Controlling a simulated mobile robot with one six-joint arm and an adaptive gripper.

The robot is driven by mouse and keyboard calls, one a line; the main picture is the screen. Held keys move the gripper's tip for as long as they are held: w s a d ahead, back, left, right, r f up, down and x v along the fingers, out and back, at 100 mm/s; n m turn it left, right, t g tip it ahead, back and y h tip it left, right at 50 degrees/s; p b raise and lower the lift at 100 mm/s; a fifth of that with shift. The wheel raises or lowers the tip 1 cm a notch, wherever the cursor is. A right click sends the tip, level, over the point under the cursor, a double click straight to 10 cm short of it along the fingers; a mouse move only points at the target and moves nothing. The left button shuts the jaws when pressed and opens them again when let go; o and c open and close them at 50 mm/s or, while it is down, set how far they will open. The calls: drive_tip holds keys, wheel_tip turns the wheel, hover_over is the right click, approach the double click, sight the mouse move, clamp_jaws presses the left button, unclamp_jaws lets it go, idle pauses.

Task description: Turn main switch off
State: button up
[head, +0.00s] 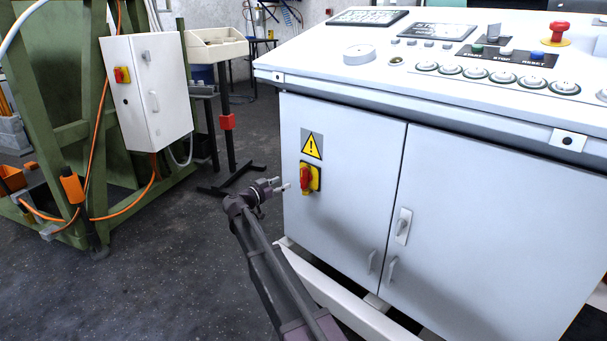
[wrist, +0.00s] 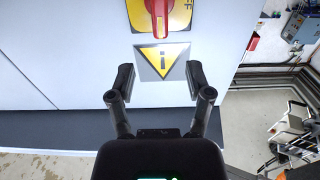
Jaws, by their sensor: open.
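The main switch (head: 306,177) is a red rotary handle on a yellow plate, on the left door of the white control cabinet. Its handle looks roughly upright. In the wrist view the switch (wrist: 158,14) is cut off at the top edge, with the handle running up and down and part of some lettering on the plate. A yellow warning label (head: 312,145) is just above the switch; the label (wrist: 162,61) appears below it in the wrist view. My gripper (head: 279,187) is open and empty in front of the cabinet, just left of the switch in the head view, apparently not touching it.
The sloped console (head: 440,55) with buttons and a red emergency stop (head: 557,32) overhangs the doors. A door latch (head: 403,226) is right of the switch. A smaller white box (head: 148,90) with another red-yellow switch hangs on a green frame at left. Floor between is open.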

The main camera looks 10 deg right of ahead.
sight(302, 174)
drive_tip(key=x, duration=1.1)
clamp_jaws()
